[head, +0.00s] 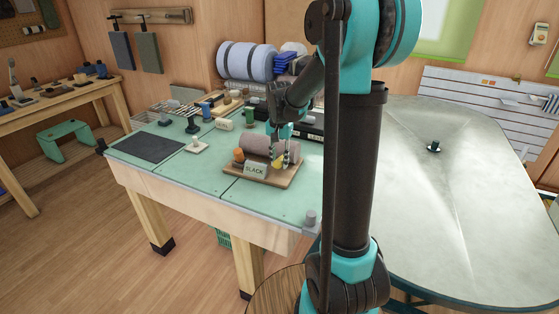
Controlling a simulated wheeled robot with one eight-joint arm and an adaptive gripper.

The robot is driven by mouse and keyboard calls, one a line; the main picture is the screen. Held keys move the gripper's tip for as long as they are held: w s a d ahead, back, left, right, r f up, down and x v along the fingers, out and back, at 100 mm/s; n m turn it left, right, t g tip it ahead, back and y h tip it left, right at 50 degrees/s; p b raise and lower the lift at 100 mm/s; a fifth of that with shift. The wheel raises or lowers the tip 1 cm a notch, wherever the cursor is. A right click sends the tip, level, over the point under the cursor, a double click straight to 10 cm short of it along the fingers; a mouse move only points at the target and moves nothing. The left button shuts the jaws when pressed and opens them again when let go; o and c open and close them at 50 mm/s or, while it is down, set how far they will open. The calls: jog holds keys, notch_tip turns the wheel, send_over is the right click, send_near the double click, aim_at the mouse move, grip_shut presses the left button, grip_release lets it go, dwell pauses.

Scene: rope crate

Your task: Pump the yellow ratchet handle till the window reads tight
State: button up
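The ratchet device sits on a small wooden board (285,182) near the front of the green workbench. A grey-brown roll (263,144) lies across it. The window plate (255,170) at its front reads "SLACK". A small yellow part (278,163), which looks like the ratchet handle, shows at the right of the plate. An orange knob (239,155) is at the left end. My gripper (280,150) points down at the right part of the device, close to the yellow handle. Its fingers are small and partly merge with the device, so contact and opening cannot be made out.
The workbench (215,190) has a dark mat (149,147), a white-based post (195,146) and several tools behind the board. A grey cylinder (310,218) stands at the front right corner. A large pale table (450,220) is at the right. My arm hides the bench's right side.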

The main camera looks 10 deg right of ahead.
grip_shut()
jog(key=shift+s+a+f+t+h, duration=0.25)
jog(key=shift+s+f+t+h, duration=0.2)
jog(key=shift+t, duration=0.25)
jog(key=shift+f+t+h, duration=0.45)
jog(key=shift+t, duration=0.15)
jog(key=o, duration=0.6)
grip_release()
